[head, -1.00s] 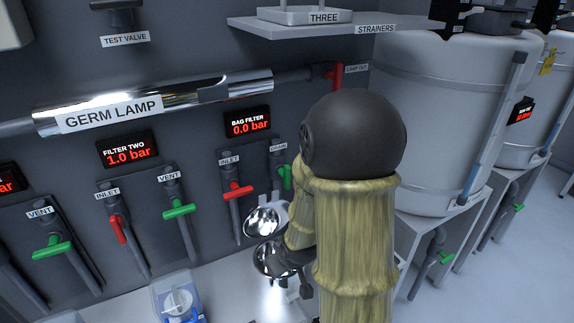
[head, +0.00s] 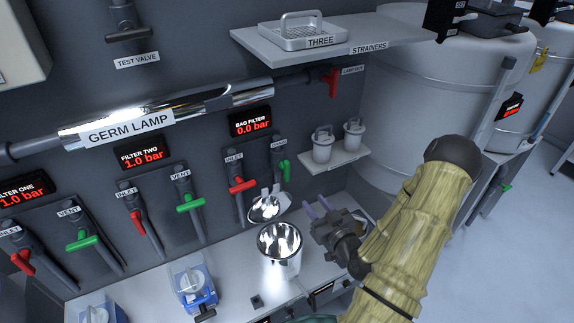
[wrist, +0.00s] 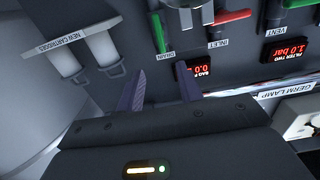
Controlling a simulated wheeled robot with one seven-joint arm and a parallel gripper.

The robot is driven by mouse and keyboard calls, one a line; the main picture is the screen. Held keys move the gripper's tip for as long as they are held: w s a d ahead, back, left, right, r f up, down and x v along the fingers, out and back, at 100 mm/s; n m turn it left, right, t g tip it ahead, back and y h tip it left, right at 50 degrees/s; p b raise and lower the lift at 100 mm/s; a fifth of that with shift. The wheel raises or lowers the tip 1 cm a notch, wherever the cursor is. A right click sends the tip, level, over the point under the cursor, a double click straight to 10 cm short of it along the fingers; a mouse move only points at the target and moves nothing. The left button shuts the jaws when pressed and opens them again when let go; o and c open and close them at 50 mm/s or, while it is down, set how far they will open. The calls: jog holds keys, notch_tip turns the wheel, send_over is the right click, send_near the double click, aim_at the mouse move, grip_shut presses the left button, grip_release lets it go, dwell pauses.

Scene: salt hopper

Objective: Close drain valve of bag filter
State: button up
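The bag filter's drain valve has a green handle (head: 285,167), under the small drain label right of the red inlet handle (head: 242,186). The green handle lies along its pipe; the red one lies across its pipe. In the wrist view the drain handle (wrist: 158,33) is beyond the fingertips, near the left finger. My gripper (head: 317,207) is open and empty, in front of and below the drain valve, apart from it. Its two purple fingers also show in the wrist view (wrist: 160,80). The bag filter display (head: 250,122) reads 0.0 bar.
An open steel pot (head: 280,243) with its raised lid (head: 268,207) stands left of my gripper. A small shelf with two white cartridges (head: 322,146) is right of the drain valve. The strainer shelf (head: 340,45) juts out above. A large tank (head: 400,110) stands right.

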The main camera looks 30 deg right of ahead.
aim_at(289, 171)
jog(key=shift+w, duration=0.15)
jog(key=w+p, duration=0.2)
jog(key=w, duration=0.3)
jog(key=w+p, duration=0.2)
jog(key=w, duration=0.4)
jog(key=w+p, duration=0.3)
jog(key=w, duration=0.2)
jog(key=shift+w+a, duration=0.15)
jog(key=shift+a, duration=0.15)
jog(key=shift+w+f, duration=0.1)
jog(key=shift+w, duration=0.4)
grip_shut()
